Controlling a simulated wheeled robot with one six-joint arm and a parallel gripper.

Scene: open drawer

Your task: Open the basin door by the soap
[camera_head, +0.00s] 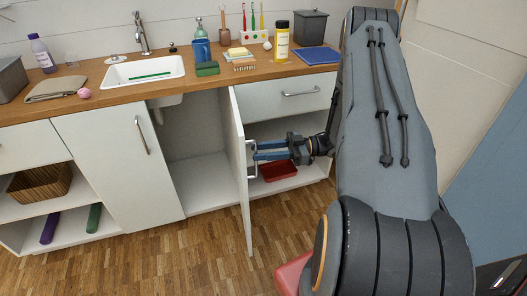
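The basin door (238,165) stands swung wide open, seen nearly edge-on, and the white cupboard space (200,160) under the basin shows to its left. Its metal handle (250,172) is on the door's right-hand face. My gripper (255,151) comes from the right, its two blue fingers apart and their tips at the handle. I cannot tell whether they touch it. A green pump bottle (198,30), likely the soap, stands on the counter behind a blue cup (202,50). The white basin (144,72) is set in the counter to their left.
A closed drawer (285,98) is right of the door, above an open shelf with a red tray (279,171). A second door (115,150) with a handle is shut at left. A wicker basket (40,183) sits on the left shelf. The wood floor (190,245) in front is clear.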

